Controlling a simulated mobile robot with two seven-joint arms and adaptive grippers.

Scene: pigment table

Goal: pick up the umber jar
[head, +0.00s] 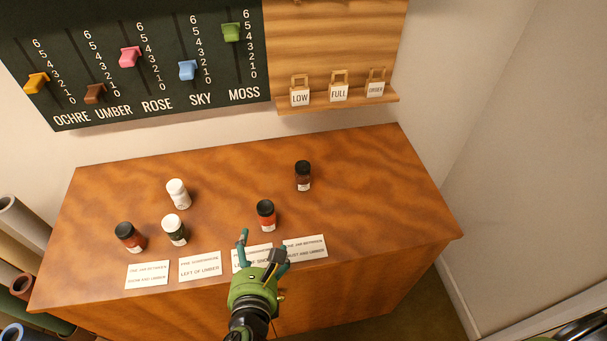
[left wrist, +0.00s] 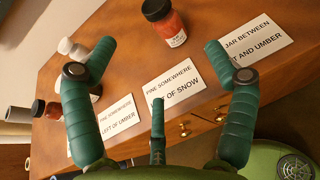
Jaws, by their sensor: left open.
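The jar that looks most like umber is a dark brown jar with a black lid (head: 303,176), upright at the back right of the table; its label is too small to read. My left gripper (head: 260,246) is open and empty over the table's front edge, in front of an orange-red jar with a black lid (head: 265,216). The dark brown jar stands farther back and to the right. In the left wrist view, the orange-red jar (left wrist: 172,28) is beyond my open fingers (left wrist: 160,48). The dark brown jar does not show there.
Several cards, such as this one (head: 148,274), lie along the front edge.

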